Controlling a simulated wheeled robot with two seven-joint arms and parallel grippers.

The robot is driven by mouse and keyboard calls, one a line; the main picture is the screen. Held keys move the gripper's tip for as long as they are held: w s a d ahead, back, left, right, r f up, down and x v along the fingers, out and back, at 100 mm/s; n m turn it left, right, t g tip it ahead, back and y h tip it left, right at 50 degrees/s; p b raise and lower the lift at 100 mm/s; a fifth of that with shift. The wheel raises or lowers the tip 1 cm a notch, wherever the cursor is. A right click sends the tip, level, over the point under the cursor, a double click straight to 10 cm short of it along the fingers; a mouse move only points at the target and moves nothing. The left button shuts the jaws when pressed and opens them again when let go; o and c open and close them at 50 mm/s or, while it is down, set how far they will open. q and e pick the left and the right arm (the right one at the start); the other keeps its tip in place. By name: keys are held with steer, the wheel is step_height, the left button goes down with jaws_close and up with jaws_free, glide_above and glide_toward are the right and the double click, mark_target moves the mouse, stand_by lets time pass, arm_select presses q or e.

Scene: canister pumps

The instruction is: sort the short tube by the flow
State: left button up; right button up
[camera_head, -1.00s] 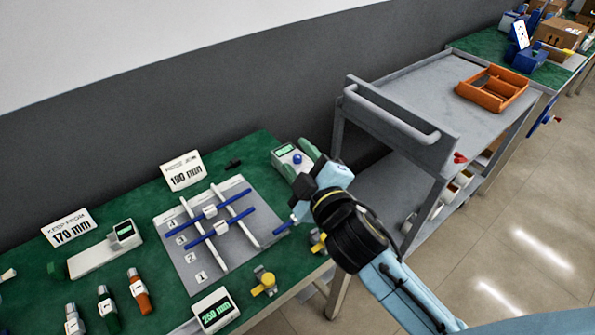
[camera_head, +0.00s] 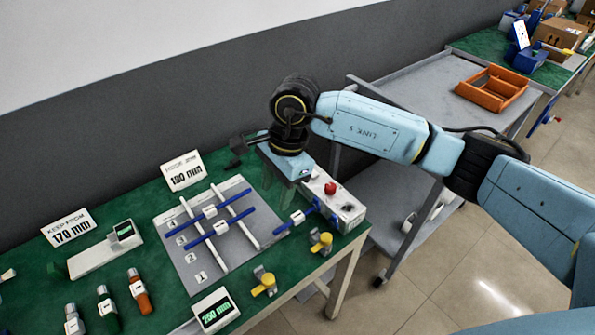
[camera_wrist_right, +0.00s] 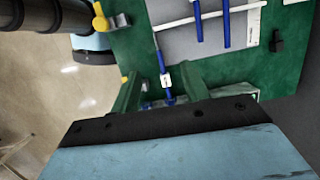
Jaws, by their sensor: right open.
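A short blue tube (camera_head: 297,217) with a white label lies at the right end of the green bench, its far end close to the blue fitting of a white box with a red button (camera_head: 330,189). My right gripper (camera_head: 287,190) points down beside that box, with its fingers partly hidden by the wrist. In the wrist view the green fingers (camera_wrist_right: 160,80) are open, and the tube (camera_wrist_right: 166,70) shows between them, apart from both. Two longer blue tubes (camera_head: 220,222) lie across white rails on the numbered grey board (camera_head: 222,263). My left gripper is not seen.
Cards reading 190 mm (camera_head: 184,172) and 170 mm (camera_head: 69,229) stand at the back. A 250 mm display (camera_head: 215,310), yellow-handled valves (camera_head: 264,283) and several labelled fittings (camera_head: 139,291) stand along the front. A grey cart (camera_head: 420,85) stands to the right, with an orange tray (camera_head: 492,89).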

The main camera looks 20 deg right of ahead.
mark_target(296, 217)
steer(key=w+d+h, duration=0.2)
steer(key=d+h, duration=0.1)
steer(key=d, duration=0.2)
step_height(296, 217, down, 13)
steer(key=shift+s+r+b, duration=0.1)
steer(key=shift+r+b, duration=0.1)
steer(key=shift+b, duration=0.1)
jaws_close()
steer(key=shift+s+a, duration=0.1)
steer(key=shift+a, duration=0.2)
steer(key=shift+s+a, duration=0.2)
steer(key=shift+a, duration=0.3)
steer(key=shift+s+a, duration=0.15)
steer(key=shift+a, duration=0.35)
